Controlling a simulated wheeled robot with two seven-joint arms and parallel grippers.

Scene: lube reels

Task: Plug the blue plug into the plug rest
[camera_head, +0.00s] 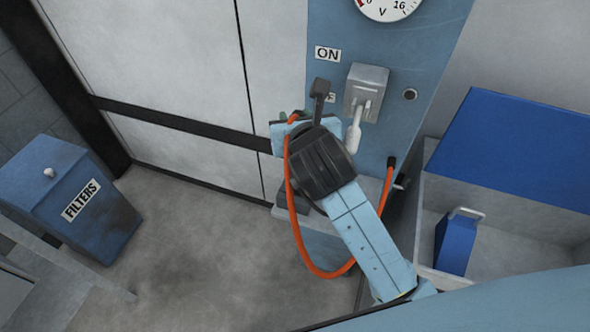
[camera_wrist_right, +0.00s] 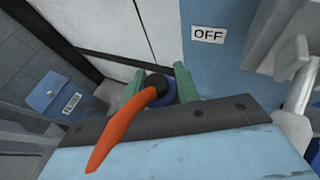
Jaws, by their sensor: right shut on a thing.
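My right gripper (camera_wrist_right: 157,76) has its green fingers closed on the blue plug (camera_wrist_right: 169,92). The plug's black collar and orange cable (camera_wrist_right: 125,128) point back toward the wrist camera; its front end is hidden. In the head view my right gripper (camera_head: 297,115) is left of the grey switch box, in front of the panel. The plug is mostly hidden there. The orange cable (camera_head: 305,255) loops down and up to a black fitting (camera_head: 391,161) on the panel. I cannot clearly identify the plug rest. My left gripper is not in view.
The blue panel (camera_head: 440,40) carries a grey switch box (camera_head: 366,85) with a pale lever, a small round fitting (camera_head: 410,94) and a gauge (camera_head: 388,6). A blue-lidded bin (camera_head: 515,140) stands right. A FILTERS box (camera_head: 70,195) stands left. The floor between is clear.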

